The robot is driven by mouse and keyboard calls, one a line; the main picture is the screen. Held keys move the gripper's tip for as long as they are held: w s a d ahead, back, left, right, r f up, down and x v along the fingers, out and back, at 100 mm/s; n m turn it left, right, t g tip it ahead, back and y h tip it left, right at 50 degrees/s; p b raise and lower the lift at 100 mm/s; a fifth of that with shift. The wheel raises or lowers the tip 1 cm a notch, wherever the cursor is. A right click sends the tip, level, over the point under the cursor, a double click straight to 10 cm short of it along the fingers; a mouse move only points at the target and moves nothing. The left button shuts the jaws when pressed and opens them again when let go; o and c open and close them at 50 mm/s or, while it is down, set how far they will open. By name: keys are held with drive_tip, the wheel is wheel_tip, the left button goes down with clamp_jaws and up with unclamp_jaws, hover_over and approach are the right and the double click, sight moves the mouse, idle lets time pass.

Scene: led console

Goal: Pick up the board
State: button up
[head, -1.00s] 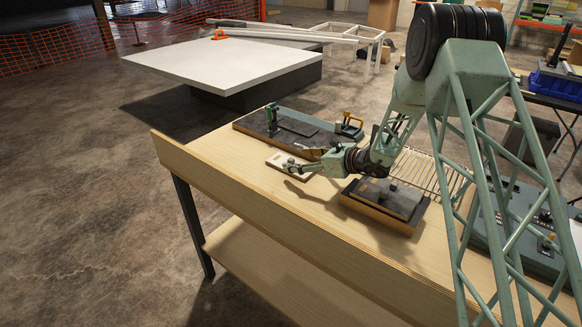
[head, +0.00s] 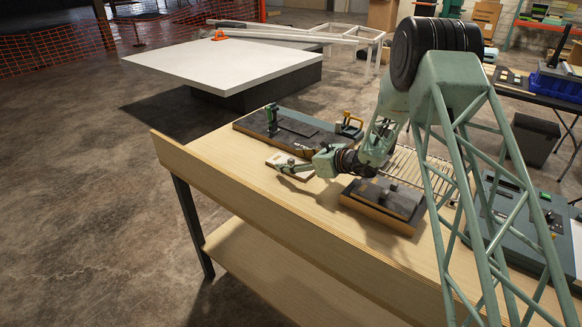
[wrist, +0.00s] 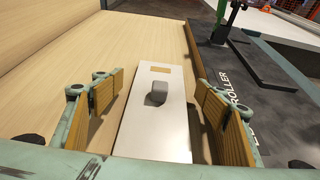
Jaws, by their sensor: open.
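The board (wrist: 152,128) is a flat white plate with a grey raised knob and a small tan rectangle near its far end. It lies on the wooden bench, and in the head view its edge (head: 272,159) shows beside my gripper. A gap shows between the board and each pad. In the head view my gripper (head: 284,168) is low over the board and hides part of it.
A dark controller fixture (wrist: 250,95) with a green clamp stands close to the right of my gripper. A dark block on a wooden base (head: 383,203), a slatted rack (head: 425,172) and a blue-grey console (head: 515,225) stand farther right. Bare bench lies left of the board.

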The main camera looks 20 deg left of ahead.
sight(291, 159)
drive_tip(key=shift+c, duration=0.7)
drive_tip(key=c, duration=0.9)
drive_tip(key=shift+r, duration=0.15)
drive_tip(key=shift+r, duration=1.7)
drive_tip(key=s+d, duration=0.3)
drive_tip(key=s, duration=0.1)
drive_tip(key=s+d+r, duration=0.1)
drive_tip(key=s+d, duration=0.3)
drive_tip(key=s+d+p, duration=0.1)
drive_tip(key=s+d, duration=0.2)
drive_tip(key=s, duration=0.1)
drive_tip(key=shift+s+d+r, duration=0.1)
drive_tip(key=shift+d+r, duration=0.05)
drive_tip(key=shift+r, duration=0.2)
